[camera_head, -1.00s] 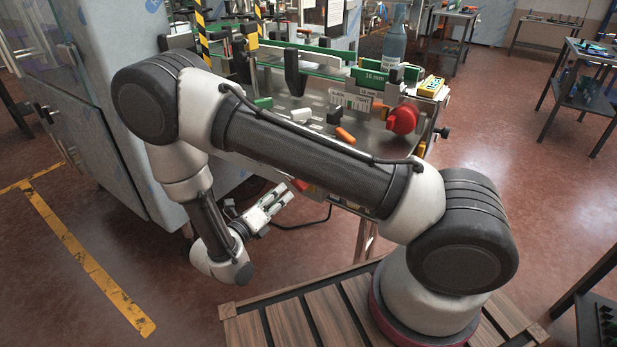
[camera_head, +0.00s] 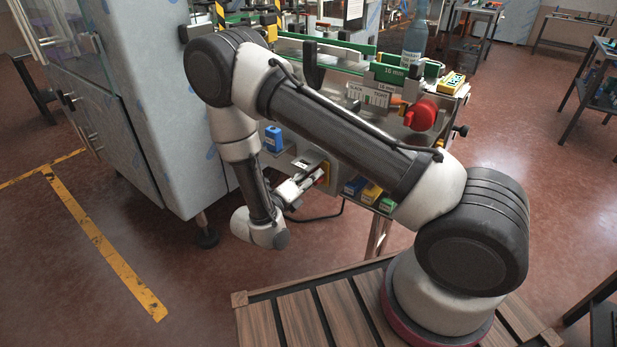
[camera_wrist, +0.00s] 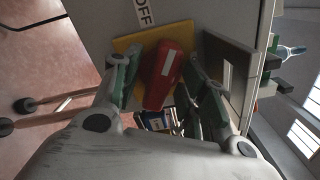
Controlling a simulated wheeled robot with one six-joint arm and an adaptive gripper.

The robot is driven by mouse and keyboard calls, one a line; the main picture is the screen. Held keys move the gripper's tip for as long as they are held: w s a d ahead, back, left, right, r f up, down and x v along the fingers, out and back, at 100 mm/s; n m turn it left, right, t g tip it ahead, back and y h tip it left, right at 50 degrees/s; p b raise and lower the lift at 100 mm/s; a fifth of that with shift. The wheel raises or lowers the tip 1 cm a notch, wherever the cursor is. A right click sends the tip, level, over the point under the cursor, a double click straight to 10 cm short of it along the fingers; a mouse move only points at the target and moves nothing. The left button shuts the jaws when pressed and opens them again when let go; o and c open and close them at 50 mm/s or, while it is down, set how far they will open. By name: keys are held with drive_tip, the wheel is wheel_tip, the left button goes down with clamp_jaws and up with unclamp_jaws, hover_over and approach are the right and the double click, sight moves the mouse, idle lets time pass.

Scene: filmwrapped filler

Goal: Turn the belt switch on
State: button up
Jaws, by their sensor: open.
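The belt switch is a red handle (camera_wrist: 165,72) with a white stripe, standing on a yellow plate (camera_wrist: 126,43) in the wrist view. A white label reading "OFF" (camera_wrist: 145,12) is beside the plate, at the top of the picture. My gripper (camera_wrist: 164,60) is open, with one green-padded finger on each side of the red handle. I cannot tell whether either finger touches it. In the head view my gripper (camera_head: 312,180) reaches the front panel under the machine bench, and the switch is mostly hidden there.
A blue box (camera_head: 273,138) is left of the panel, and several small coloured boxes (camera_head: 371,193) sit to its right below the bench. A red knob (camera_head: 421,115) and a bottle (camera_head: 414,42) are higher up. A grey cabinet (camera_head: 150,100) stands at left.

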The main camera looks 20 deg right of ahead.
drive_tip(key=shift+c, duration=0.4)
clamp_jaws()
drive_tip(key=m, duration=0.6)
drive_tip(key=shift+m, duration=0.3)
drive_tip(key=m, duration=0.5)
drive_tip(key=shift+m, duration=0.3)
drive_tip(key=shift+o, duration=0.4)
unclamp_jaws()
